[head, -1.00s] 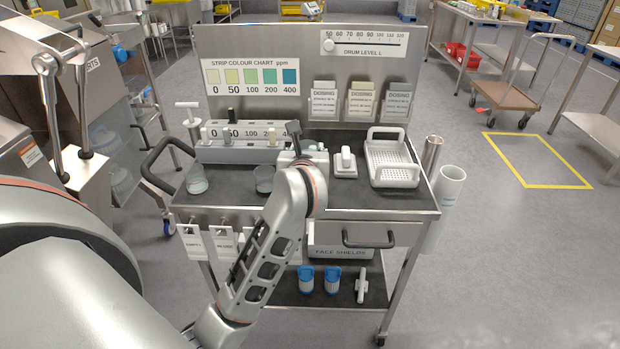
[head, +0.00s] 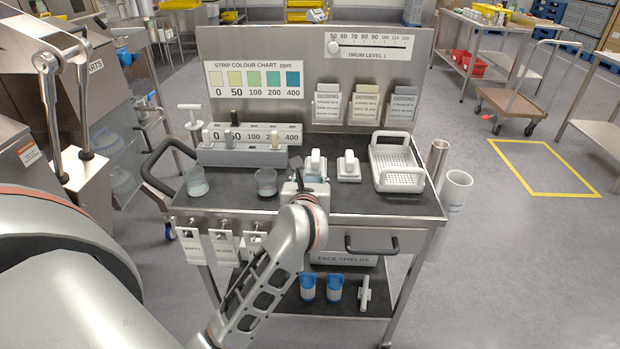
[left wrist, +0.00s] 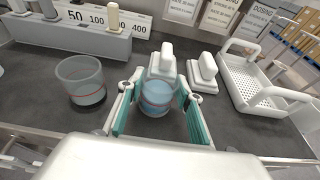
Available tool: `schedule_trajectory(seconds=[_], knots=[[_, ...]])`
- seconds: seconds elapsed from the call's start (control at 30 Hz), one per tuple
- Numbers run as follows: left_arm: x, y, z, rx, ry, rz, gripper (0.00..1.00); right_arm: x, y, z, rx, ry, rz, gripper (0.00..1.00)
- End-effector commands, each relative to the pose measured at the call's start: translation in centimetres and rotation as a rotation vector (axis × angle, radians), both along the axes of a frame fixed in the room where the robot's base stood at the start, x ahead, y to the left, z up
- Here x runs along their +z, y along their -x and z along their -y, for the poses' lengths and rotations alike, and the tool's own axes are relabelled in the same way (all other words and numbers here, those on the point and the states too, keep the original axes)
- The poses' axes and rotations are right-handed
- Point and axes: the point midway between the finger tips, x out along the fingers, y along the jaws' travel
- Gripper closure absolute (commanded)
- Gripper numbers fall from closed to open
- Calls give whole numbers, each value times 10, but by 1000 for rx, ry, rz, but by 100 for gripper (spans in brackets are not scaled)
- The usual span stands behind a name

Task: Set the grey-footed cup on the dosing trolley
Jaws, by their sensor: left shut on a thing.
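My left gripper (head: 312,182) is over the worktop of the dosing trolley (head: 400,207), near its front middle. In the left wrist view its teal-padded fingers are shut on a clear cup (left wrist: 156,97) with bluish contents and a red line. The held cup's foot is hidden, and I cannot tell whether it touches the worktop. A clear cup (head: 266,182) with a dark grey foot and a red line stands on the worktop left of the gripper; it also shows in the left wrist view (left wrist: 82,80). Another clear cup (head: 197,182) stands further left. My right gripper is not in view.
A white handled block (left wrist: 164,60) is just behind the held cup, and a similar one (head: 348,166) is to its right. A white perforated basket (head: 396,160) stands at the right. A grey strip rack (head: 245,155) is at the back left. Dark worktop is free in front of the basket.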

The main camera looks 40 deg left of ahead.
Motion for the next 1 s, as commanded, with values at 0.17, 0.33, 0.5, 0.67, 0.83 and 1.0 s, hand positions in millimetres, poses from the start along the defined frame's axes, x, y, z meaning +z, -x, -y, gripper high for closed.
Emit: schedule_trajectory(seconds=[0.17,0.33,0.5,0.67,0.83,1.0], knots=[[-2,0,0,0,0,0,48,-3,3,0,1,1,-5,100],[-2,0,0,0,0,0,48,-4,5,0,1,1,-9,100],[1,0,0,0,0,0,48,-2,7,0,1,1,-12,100],[6,12,8,-2,2,0,48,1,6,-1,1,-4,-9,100],[17,40,25,-2,4,0,48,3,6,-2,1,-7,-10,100],[27,68,42,-2,2,-1,48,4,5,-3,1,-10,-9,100]])
